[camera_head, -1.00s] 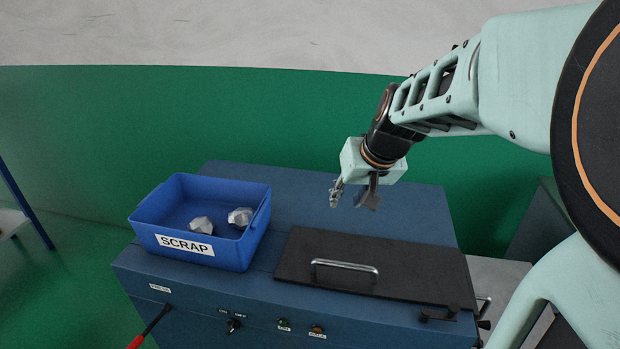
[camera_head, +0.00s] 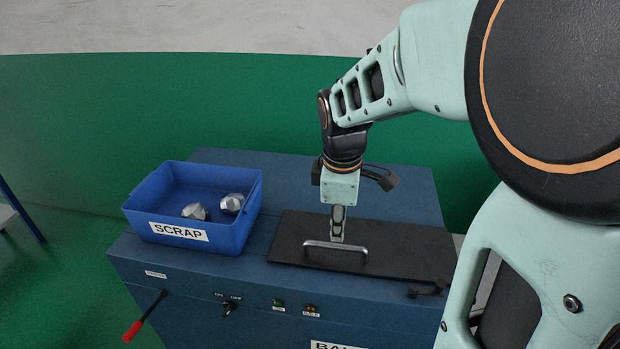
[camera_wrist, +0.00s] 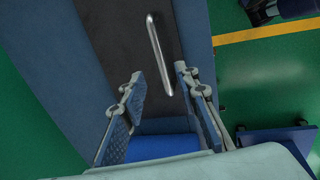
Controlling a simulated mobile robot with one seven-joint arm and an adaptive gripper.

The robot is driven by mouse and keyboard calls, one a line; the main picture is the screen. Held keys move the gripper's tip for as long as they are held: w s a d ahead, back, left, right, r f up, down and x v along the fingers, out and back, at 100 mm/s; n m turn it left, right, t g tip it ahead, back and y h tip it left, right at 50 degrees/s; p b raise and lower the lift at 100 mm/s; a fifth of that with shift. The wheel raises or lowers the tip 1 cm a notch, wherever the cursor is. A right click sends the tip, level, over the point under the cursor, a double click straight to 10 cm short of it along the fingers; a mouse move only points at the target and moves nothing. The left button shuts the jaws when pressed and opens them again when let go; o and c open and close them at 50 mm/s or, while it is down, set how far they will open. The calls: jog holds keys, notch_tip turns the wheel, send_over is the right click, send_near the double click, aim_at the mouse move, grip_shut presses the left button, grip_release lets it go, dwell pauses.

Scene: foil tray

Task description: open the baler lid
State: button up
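The baler lid (camera_head: 415,252) is a flat black plate lying shut on top of the blue baler (camera_head: 250,272). A silver bar handle (camera_head: 345,248) is on the lid near its front edge. My gripper (camera_head: 338,240) points down over the lid, just behind the handle in the head view. In the wrist view my gripper (camera_wrist: 160,80) is open, its two fingers apart with nothing held. The handle (camera_wrist: 157,45) also shows there, its near end between the fingertips in the picture. I cannot tell the exact height of the fingertips above it.
A blue bin (camera_head: 180,232) labelled SCRAP stands on the baler left of the lid, with crumpled foil pieces (camera_head: 231,204) inside. A red-handled lever (camera_head: 133,329) and a row of knobs and buttons are on the baler's front. A black latch-like part (camera_head: 428,291) is at the lid's front right.

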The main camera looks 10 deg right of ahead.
aim_at(337, 245)
jog(key=f+b, duration=0.1)
jog(key=f, duration=0.1)
jog(key=w+f+b, duration=0.1)
jog(key=f+b, duration=0.1)
jog(key=f, duration=0.1)
jog(key=f+b, duration=0.2)
jog(key=shift+w+d+f, duration=0.25)
jog(key=shift+f, duration=0.05)
grip_shut()
